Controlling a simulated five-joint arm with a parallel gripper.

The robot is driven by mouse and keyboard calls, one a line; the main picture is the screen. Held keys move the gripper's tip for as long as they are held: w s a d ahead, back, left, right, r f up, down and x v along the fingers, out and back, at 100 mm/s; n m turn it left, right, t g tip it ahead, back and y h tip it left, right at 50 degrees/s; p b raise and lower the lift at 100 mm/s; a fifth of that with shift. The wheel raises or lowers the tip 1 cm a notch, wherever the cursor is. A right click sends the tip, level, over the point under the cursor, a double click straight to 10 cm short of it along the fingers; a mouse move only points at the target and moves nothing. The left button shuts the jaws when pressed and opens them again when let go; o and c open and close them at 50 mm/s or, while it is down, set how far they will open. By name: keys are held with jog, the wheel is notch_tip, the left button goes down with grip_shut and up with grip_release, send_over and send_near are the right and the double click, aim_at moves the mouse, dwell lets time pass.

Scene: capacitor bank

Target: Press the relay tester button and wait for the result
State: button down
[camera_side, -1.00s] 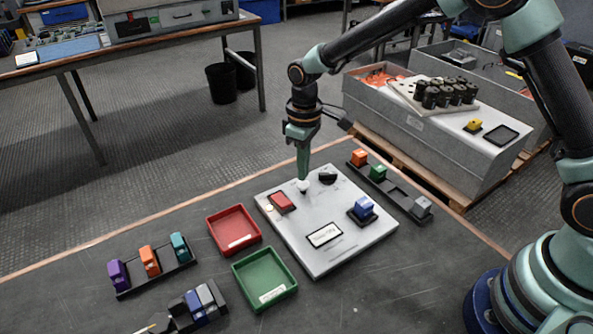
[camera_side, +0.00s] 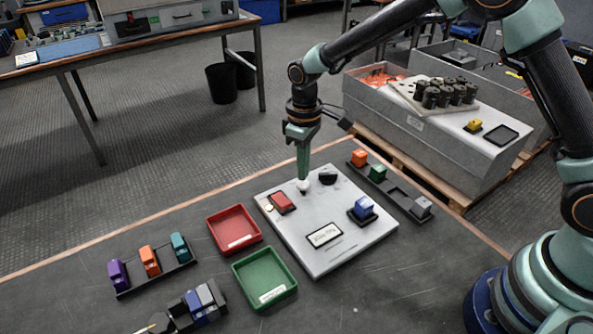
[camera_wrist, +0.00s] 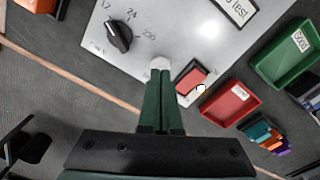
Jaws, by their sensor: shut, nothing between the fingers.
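The relay tester (camera_side: 345,255) is a pale grey panel on the dark bench. A white round button (camera_side: 303,187) stands near its back corner; it also shows in the wrist view (camera_wrist: 160,62). My gripper (camera_side: 303,176) is shut and empty, pointing down with its tips at the button; they appear to touch it, but how far it is pressed is hidden. A blue relay (camera_side: 363,206) sits in a dark socket on the panel. A framed display (camera_side: 324,235) carries small text, unclear in the side view. A red rectangle (camera_side: 282,202) and a small pale round lamp (camera_wrist: 201,89) sit beside the button.
A black knob (camera_side: 328,177) is close to my fingers. A red tray (camera_side: 259,238) and a green tray (camera_side: 290,288) lie left of the panel. A relay rack (camera_side: 400,199) stands along its right side. Racks with coloured relays (camera_side: 150,261) stand at front left.

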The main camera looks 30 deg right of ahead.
aim_at(303, 183)
jog(key=shift+f, duration=1.5)
dwell(0.7)
jog(key=shift+r, duration=3.6)
jog(key=s+d+r+m+t, duration=0.5)
jog(key=s+d+r, duration=0.8)
jog(key=s, duration=0.4)
jog(key=shift+d+r+m+t, duration=0.15)
jog(key=shift+r+m+t, duration=0.15)
jog(key=shift+r+m, duration=0.3)
